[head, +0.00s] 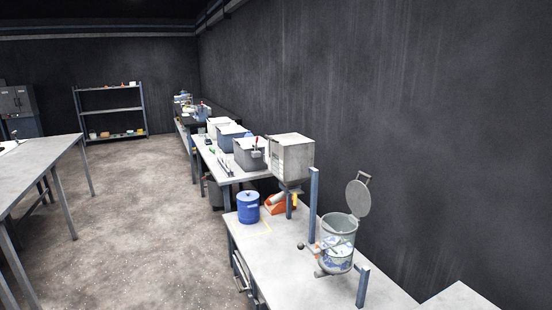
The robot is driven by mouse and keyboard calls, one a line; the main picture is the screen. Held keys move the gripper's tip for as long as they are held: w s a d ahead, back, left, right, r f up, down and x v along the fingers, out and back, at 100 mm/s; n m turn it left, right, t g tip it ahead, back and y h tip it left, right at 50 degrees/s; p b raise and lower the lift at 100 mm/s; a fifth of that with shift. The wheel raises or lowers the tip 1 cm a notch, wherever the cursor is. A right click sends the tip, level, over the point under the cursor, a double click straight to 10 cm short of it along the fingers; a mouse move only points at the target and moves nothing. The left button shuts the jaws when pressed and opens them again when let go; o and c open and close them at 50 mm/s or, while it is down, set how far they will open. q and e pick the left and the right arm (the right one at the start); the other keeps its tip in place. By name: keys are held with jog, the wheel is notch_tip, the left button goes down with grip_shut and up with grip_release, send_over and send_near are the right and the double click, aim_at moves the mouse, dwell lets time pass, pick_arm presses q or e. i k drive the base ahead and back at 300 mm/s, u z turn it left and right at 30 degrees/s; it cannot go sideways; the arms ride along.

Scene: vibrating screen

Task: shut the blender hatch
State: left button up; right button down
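The blender (338,252) is a grey-green metal drum on a stand with blue posts, on the near end of the right-hand bench. Its round grey hatch (358,198) stands raised and open at the drum's back right, near the dark wall, with a handle at its top. The drum's mouth is uncovered. A lever with a dark knob (301,246) sticks out at the drum's left. Neither of my grippers shows in the head view.
The blender's bench (283,262) also holds a blue lidded canister (248,207) and an orange device (281,203). A grey box-shaped hopper (292,158) stands behind. Open floor (150,220) lies left of the bench, with another table (38,160) at far left.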

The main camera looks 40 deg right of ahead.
aim_at(358, 198)
jog(key=u, duration=0.1)
jog(key=i, duration=1.7)
jog(key=z, duration=0.55)
jog(key=i, duration=0.85)
jog(key=z, duration=1.45)
jog(key=i, duration=0.75)
jog(key=z, duration=0.65)
